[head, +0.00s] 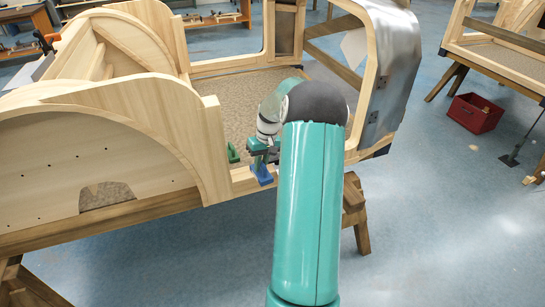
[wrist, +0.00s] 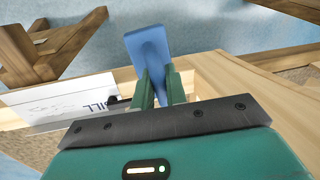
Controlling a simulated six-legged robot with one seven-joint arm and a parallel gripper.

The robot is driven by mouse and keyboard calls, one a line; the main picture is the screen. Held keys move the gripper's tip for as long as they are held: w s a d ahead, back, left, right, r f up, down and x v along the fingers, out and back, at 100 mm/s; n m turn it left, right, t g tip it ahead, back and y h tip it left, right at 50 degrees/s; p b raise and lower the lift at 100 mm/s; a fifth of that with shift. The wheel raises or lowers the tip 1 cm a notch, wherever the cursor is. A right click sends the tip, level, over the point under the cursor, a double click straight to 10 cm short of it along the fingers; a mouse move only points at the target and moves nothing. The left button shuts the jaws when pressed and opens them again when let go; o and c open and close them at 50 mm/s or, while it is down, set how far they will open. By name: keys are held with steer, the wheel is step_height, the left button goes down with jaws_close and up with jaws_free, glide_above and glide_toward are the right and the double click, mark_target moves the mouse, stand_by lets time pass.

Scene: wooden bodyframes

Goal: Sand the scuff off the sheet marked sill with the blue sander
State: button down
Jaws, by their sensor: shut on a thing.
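The blue sander (head: 262,175) is held in my gripper (head: 263,158) over the front sill of the wooden frame. In the wrist view the same blue sander (wrist: 148,48) sticks out beyond the two green fingers of my gripper (wrist: 157,77), which are shut on it. A white sheet (wrist: 70,102) with upside-down lettering, partly hidden, that seems to read SILL lies to the left of the fingers on pale wood. Faint grey marks show on it, and a small dark patch lies by the lettering. The sander looks apart from the sheet. My arm hides the sheet in the head view.
A green block-like thing (head: 233,153) sits on the frame just left of my gripper. A curved wooden panel (head: 100,140) rises at left and a metal-clad post (head: 390,70) at right. A red crate (head: 473,113) stands on the floor at right.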

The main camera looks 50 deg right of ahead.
steer(key=w+a+f+n, duration=0.1)
steer(key=w+a+f, duration=0.2)
steer(key=a, duration=1.1)
steer(key=w+a+f+n, duration=0.2)
steer(key=w+a+f, duration=0.1)
steer(key=a, duration=1)
steer(key=w+a+f+n, duration=0.1)
steer(key=w+a+f, duration=0.3)
steer(key=a, duration=1)
steer(key=shift+w+a+n+g, duration=0.35)
steer(key=shift+w+n+g, duration=0.05)
steer(key=shift+w, duration=0.4)
